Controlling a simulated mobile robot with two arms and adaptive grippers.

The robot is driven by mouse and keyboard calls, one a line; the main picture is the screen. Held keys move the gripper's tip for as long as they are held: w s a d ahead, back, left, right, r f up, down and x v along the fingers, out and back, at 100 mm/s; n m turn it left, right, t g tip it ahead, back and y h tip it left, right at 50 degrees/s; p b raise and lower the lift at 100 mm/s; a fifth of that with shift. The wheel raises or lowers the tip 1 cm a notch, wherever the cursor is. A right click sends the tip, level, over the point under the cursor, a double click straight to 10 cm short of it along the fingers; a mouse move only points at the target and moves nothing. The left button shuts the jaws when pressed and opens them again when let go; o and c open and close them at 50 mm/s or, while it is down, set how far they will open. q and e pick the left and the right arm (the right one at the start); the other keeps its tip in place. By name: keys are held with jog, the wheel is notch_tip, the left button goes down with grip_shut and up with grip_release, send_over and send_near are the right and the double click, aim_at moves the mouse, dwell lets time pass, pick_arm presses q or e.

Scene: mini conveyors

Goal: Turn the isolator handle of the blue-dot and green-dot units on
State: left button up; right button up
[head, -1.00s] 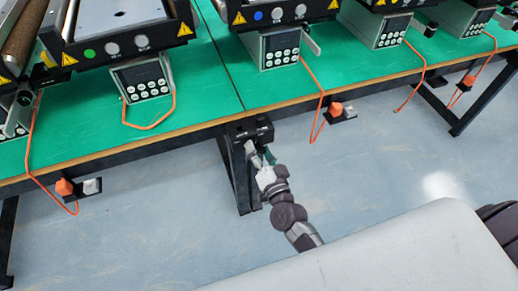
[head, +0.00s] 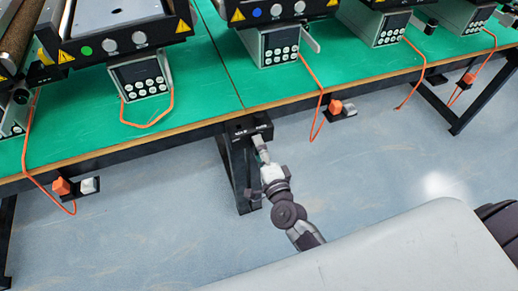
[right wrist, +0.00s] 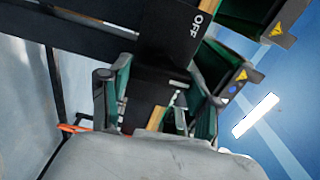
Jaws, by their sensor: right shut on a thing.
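The green-dot unit (head: 120,40) stands on the left part of the table, its green dot on the front panel. The blue-dot unit (head: 285,12) stands to its right. A black isolator box (head: 240,131) hangs under the table's front edge between them; its labels are too small to read. My right gripper (head: 260,144) is at the right part of this box, shut on an isolator handle largely hidden by the fingers. In the right wrist view the fingers (right wrist: 155,88) straddle a dark part below an "OFF" label (right wrist: 202,14). My left gripper is not in view.
The green table (head: 200,95) has a wooden front edge and black legs. Orange cables hang down to small orange-and-white switches, one at the left (head: 62,186) and one right of the box (head: 336,107). The floor in front is clear.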

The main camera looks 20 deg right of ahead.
jog(key=shift+m, duration=0.3)
dwell(0.4)
jog(key=o, duration=1.1)
jog(key=shift+o, duration=0.2)
jog(key=shift+s, duration=0.1)
jog(key=s, duration=1.2)
jog(key=shift+d, duration=0.2)
jog(key=shift+w, duration=0.1)
